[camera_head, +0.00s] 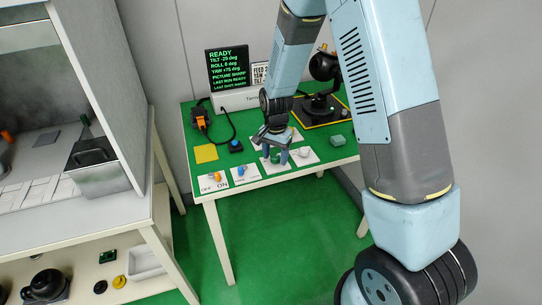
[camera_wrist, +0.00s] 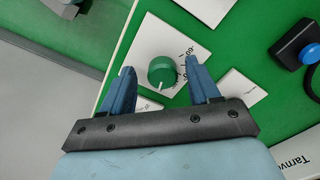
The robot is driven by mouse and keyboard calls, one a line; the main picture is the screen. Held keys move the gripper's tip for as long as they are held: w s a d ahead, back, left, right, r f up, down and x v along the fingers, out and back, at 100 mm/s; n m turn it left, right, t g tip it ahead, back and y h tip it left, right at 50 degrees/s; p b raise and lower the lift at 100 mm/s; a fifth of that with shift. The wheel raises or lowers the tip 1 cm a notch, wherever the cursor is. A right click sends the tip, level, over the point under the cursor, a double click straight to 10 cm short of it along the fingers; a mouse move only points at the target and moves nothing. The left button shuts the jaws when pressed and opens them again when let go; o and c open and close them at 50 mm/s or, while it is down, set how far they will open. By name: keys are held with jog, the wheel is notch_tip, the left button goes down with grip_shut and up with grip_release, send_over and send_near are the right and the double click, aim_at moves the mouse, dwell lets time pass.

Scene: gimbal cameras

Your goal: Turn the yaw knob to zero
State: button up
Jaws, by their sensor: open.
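A round green knob (camera_wrist: 162,72) with a white pointer line sits on a white plate (camera_wrist: 142,47) with printed scale marks. The knob also shows in the head view (camera_head: 275,159), partly hidden by my gripper (camera_head: 275,156). In the wrist view my gripper (camera_wrist: 160,68) is open, with one blue finger on each side of the knob and visible gaps. Whether this knob is the yaw knob I cannot read.
A white knob (camera_head: 303,152), a blue knob (camera_head: 241,170) and an orange switch (camera_head: 216,178) stand on neighbouring plates. A blue button (camera_head: 236,145) and a yellow square (camera_head: 206,153) lie behind. The black gimbal camera (camera_head: 323,66) stands at the back right.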

aim_at(275, 157)
jog(key=shift+r, duration=0.1)
jog(key=shift+r, duration=0.25)
notch_tip(275, 157, up, 13)
dwell(0.4)
